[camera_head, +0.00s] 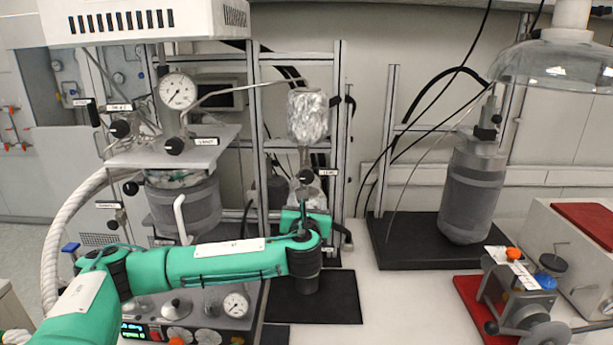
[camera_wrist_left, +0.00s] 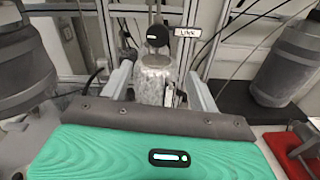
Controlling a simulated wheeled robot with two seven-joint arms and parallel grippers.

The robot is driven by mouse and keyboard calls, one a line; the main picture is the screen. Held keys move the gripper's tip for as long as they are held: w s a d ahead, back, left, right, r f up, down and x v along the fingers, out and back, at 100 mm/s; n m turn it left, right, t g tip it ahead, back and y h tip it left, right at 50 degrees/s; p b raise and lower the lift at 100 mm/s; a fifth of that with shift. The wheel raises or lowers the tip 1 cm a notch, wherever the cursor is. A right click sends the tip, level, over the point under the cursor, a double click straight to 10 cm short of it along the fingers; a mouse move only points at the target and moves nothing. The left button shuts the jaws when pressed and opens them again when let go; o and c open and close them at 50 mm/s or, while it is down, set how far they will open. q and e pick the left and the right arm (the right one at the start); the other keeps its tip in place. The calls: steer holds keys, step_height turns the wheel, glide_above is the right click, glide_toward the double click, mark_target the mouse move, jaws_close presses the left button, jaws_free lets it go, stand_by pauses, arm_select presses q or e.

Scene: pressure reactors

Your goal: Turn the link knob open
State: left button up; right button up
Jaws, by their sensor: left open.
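The link knob (camera_head: 306,176) is a small black round knob beside a white label (camera_head: 328,172), below a foil-wrapped vessel (camera_head: 308,115) on the metal frame. In the left wrist view the knob (camera_wrist_left: 157,36) shows beside its "LINK" label (camera_wrist_left: 187,33), above a silvery foil-wrapped vessel (camera_wrist_left: 155,78). My left gripper (camera_wrist_left: 158,70) is open, with its two grey fingers on either side of the lower vessel. The knob lies beyond and above the fingertips and does not look touched. In the head view my green wrist hides most of this gripper, below the knob.
A reactor with a pressure gauge (camera_head: 178,91) and other black knobs stands at left. Metal frame posts (camera_head: 336,130) rise close to the knob. A grey cylinder (camera_head: 472,190) stands on a black base at right. The white bench between is partly clear.

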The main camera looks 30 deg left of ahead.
mark_target(306, 179)
arm_select(q)
steer(key=p+x, duration=0.2)
steer(key=x, duration=0.2)
steer(key=r+p+x, duration=0.1)
steer(key=p+x, duration=0.1)
steer(key=x, duration=0.2)
steer(key=p+x, duration=0.2)
steer(key=x, duration=0.3)
steer(key=shift+s+a+r, duration=0.15)
steer(key=shift+a+r, duration=0.05)
steer(key=shift+r, duration=0.05)
steer(key=shift+w+a+f, duration=0.1)
steer(key=shift+w+a, duration=0.15)
steer(key=shift+w, duration=0.15)
steer(key=shift+c, duration=0.2)
steer(key=c, duration=0.9)
